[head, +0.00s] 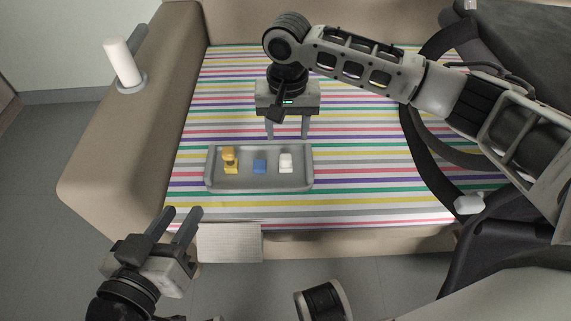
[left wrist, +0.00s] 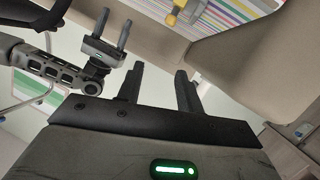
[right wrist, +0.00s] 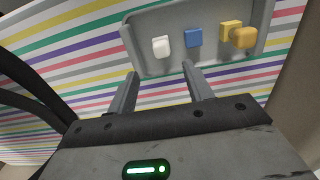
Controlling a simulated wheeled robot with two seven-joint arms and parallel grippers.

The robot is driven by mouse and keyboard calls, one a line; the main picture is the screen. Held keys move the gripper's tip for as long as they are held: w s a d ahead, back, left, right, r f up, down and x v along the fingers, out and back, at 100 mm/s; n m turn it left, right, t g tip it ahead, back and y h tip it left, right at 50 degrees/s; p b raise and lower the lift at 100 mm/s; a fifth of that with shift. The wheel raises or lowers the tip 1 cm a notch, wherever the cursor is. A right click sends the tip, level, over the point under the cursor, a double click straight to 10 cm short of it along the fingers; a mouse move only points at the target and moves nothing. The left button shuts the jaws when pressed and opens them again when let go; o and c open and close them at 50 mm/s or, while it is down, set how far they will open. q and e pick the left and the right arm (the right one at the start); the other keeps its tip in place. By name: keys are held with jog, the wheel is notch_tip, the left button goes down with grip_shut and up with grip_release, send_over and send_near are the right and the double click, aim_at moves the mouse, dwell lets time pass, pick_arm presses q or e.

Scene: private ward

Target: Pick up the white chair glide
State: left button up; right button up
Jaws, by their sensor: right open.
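The white chair glide (head: 286,163) sits at the right end of a grey tray (head: 259,187) on a striped seat. It also shows in the right wrist view (right wrist: 161,46), left of a blue block (right wrist: 194,37) and a yellow knobbed piece (right wrist: 238,34). My right gripper (head: 287,136) is open and empty just behind the tray, with its fingers pointing toward the glide. In the right wrist view the glide lies ahead of the gap between its fingertips (right wrist: 160,70). My left gripper (head: 182,211) is open and empty, in front of the seat at the left.
A white cylinder (head: 122,62) stands in a holder on the beige armrest (head: 135,130) at the left. A pale flat panel (head: 229,243) is at the seat's front edge. A dark chair-like frame (head: 430,150) is at the right. The striped seat around the tray looks clear.

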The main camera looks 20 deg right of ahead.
aim_at(286, 157)
notch_tip(286, 157, down, 3)
jog(key=shift+b, duration=0.35)
jog(key=shift+f, duration=0.35)
notch_tip(286, 157, down, 4)
jog(key=b, duration=0.3)
jog(key=shift+a+r, duration=0.1)
jog(key=shift+r, duration=0.05)
jog(key=shift+f, duration=0.35)
pick_arm(q)
jog(key=shift+w+d+r+n+t+h, duration=0.25)
jog(key=shift+d+r+n+t+h, duration=0.4)
jog(key=shift+n+h, duration=0.2)
pick_arm(e)
jog(key=c, duration=1.1)
